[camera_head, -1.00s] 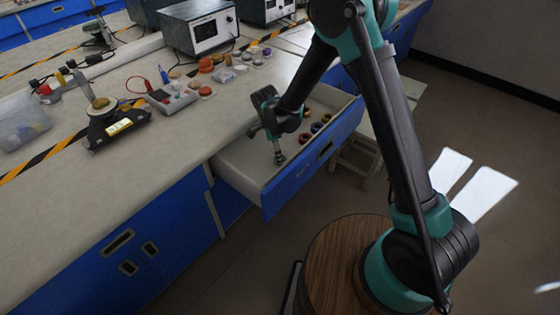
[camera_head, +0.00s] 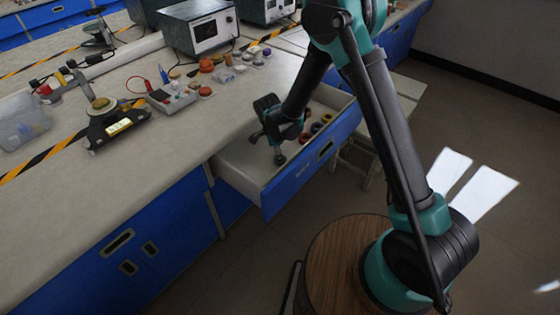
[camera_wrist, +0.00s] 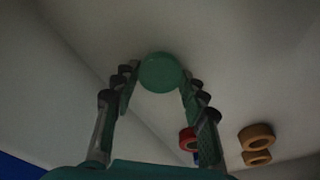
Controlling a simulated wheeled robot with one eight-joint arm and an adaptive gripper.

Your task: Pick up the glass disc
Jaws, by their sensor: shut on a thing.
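The glass disc (camera_wrist: 160,72) shows in the wrist view as a round green disc between the fingertips. My gripper (camera_wrist: 158,82) is shut on it, with one finger on each side. In the head view my gripper (camera_head: 279,157) points down inside the open drawer (camera_head: 236,172). The disc is too small to make out clearly in the head view. I cannot tell whether the disc still touches the drawer floor.
Several coloured rings (camera_head: 318,127) lie at the drawer's far end; an orange ring (camera_wrist: 257,137) and a red ring (camera_wrist: 188,139) show in the wrist view. The blue drawer front (camera_head: 310,165) stands close by. Instruments (camera_head: 200,28) and small items crowd the bench.

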